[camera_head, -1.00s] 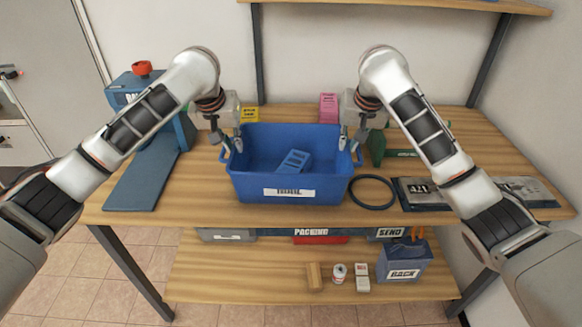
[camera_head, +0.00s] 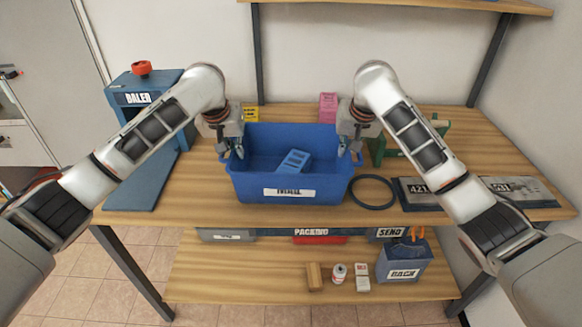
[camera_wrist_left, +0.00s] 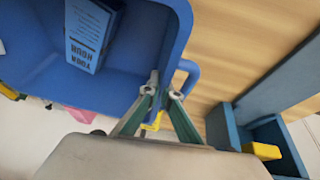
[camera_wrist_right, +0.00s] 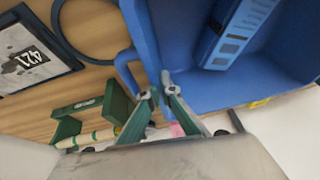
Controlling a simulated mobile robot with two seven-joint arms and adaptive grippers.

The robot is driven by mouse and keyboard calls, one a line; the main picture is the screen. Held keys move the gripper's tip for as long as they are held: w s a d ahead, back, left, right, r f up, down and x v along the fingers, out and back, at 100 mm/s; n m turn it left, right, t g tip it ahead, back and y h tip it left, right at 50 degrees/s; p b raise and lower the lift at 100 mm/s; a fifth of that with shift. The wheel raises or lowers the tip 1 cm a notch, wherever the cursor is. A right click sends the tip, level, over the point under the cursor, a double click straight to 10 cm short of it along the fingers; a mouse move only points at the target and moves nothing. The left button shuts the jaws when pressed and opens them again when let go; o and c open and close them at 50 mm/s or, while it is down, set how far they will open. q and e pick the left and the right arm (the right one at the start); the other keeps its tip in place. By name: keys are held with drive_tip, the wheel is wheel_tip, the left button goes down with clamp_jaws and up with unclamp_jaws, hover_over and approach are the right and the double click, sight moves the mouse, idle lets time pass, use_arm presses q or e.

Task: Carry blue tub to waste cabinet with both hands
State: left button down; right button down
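The blue tub (camera_head: 230,180) stands upright on the wooden table, with a white label on its front and a small loop handle at each side. A blue box (camera_head: 293,161) lies inside it; it also shows in the left wrist view (camera_wrist_left: 92,32). Exact contact is unclear. No waste cabinet is identifiable.
A blue press-like device (camera_head: 140,98) with a red knob stands left of the tub. A black ring (camera_head: 373,191), dark number plates (camera_head: 421,190) and a green holder (camera_head: 385,150) are to the right. The lower shelf (camera_head: 230,283) holds a blue bin (camera_head: 404,265) and small items.

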use_arm(q)
drive_tip(key=shift+r, duration=0.2)
use_arm(e)
drive_tip(key=shift+r, duration=0.2)
